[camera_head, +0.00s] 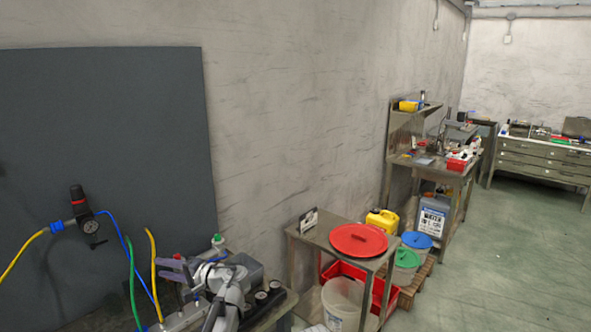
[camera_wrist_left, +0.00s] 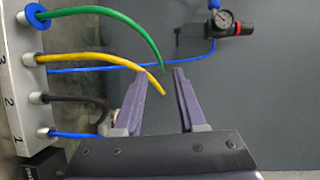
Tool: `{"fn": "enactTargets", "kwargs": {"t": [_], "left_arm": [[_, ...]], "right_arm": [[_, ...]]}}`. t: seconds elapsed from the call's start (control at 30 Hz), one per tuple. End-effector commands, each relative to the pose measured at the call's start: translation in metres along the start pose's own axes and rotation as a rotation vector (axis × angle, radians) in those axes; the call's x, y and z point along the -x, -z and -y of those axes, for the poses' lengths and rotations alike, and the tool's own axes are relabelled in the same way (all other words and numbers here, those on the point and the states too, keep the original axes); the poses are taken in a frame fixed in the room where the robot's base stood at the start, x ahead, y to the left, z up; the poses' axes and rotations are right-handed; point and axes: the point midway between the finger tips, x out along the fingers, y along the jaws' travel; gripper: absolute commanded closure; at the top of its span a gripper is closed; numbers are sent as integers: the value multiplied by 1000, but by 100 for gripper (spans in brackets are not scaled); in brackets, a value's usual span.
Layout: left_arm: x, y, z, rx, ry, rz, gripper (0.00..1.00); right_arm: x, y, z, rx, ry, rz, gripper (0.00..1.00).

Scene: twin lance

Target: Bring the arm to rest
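My left gripper (camera_head: 172,269) is near the bottom of the head view, its purple fingers pointing left beside the hoses. In the left wrist view the gripper (camera_wrist_left: 160,74) is open, with a clear gap between its fingers. A yellow hose (camera_wrist_left: 100,60) ends close to the fingertips, seemingly beyond them; I cannot tell whether it touches. A green hose (camera_wrist_left: 120,24) arches past the fingers. Both hoses rise from a pale numbered block (camera_wrist_left: 22,112), partly visible in the head view (camera_head: 182,318). My right gripper is not in view.
A pressure regulator (camera_head: 88,222) hangs before a dark panel (camera_head: 120,120), with a blue hose (camera_head: 118,232) running down from it. A metal table with a red lid (camera_head: 358,239) stands right. A bucket (camera_head: 345,300) is beneath it. Open floor (camera_head: 500,250) lies far right.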

Motion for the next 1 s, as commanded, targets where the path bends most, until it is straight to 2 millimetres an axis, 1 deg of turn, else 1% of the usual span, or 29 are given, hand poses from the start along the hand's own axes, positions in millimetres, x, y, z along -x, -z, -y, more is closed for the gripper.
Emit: {"fn": "enactTargets", "kwargs": {"t": [0.17,0.27,0.37,0.47,0.57,0.6,0.67,0.7,0.77,0.8,0.9,1.0], "left_arm": [[17,-10,-23,20,-99,-1,60],[30,-17,-41,34,-179,1,60],[49,-26,-64,47,-281,2,60],[74,-38,-91,56,-404,5,60],[111,-54,-124,58,-564,8,60],[129,-63,-139,56,-642,10,60],[162,-77,-161,46,-769,13,60],[184,-87,-174,35,-853,16,60],[216,-101,-191,17,-971,20,60],[236,-110,-200,2,-1042,23,60],[278,-129,-215,-34,-1190,29,60],[308,-144,-222,-64,-1293,34,60]], "right_arm": [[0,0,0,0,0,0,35],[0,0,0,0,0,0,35],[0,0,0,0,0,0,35],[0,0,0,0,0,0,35],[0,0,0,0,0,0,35],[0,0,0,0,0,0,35],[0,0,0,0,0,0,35],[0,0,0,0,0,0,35],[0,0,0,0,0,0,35],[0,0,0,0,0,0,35],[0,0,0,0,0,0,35],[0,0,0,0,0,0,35]]}}
